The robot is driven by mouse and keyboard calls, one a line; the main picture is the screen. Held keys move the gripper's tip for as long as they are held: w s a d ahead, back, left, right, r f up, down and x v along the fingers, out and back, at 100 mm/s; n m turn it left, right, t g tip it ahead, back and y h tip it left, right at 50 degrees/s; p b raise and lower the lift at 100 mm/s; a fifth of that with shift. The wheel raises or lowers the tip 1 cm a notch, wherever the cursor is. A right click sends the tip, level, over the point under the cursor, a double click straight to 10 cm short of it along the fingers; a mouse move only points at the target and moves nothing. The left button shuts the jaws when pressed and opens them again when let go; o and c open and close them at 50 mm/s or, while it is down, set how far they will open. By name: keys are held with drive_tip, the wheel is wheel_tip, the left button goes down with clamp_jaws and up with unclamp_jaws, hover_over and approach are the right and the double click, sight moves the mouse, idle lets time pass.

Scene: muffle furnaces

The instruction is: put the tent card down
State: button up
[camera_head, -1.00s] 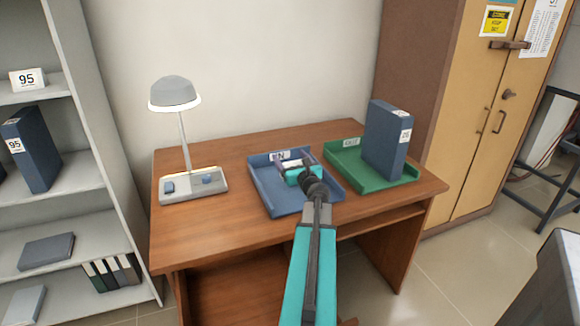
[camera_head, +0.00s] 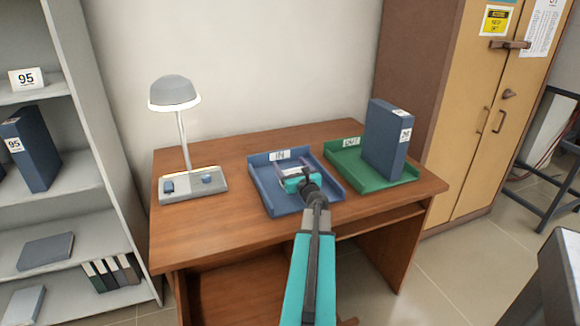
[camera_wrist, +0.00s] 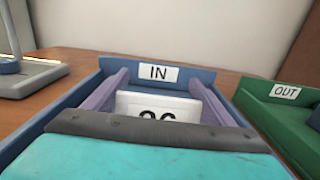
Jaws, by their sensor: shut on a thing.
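The tent card (camera_wrist: 158,104) is white with dark digits, partly hidden by my gripper's body in the wrist view. In the head view the white card (camera_head: 291,172) shows small between the fingers. My gripper (camera_head: 290,170) is shut on the card, one purple finger on each side, and it also shows in the wrist view (camera_wrist: 158,95). Gripper and card are over the blue tray (camera_head: 263,185) labelled IN, inside its outline. I cannot tell whether the card touches the tray floor.
A green tray (camera_head: 343,157) labelled OUT stands to the right with a blue binder (camera_head: 384,140) upright in it. A desk lamp (camera_head: 175,95) stands at the left. The wooden desk (camera_head: 225,225) is clear in front of the lamp.

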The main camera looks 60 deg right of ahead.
sight(294, 170)
drive_tip(key=shift+f, duration=0.15)
drive_tip(key=o, duration=1)
drive_tip(key=shift+r, duration=0.2)
drive_tip(key=shift+b+v, duration=0.35)
drive_tip(key=shift+v, duration=4.05)
drive_tip(key=shift+s+a+r+p, duration=0.15)
drive_tip(key=shift+s+a+p, duration=0.15)
drive_tip(key=shift+p, duration=0.3)
drive_tip(key=shift+p+v, duration=1.1)
drive_tip(key=shift+p, duration=0.45)
drive_tip(key=shift+s+f, duration=0.1)
drive_tip(key=shift+f, duration=0.1)
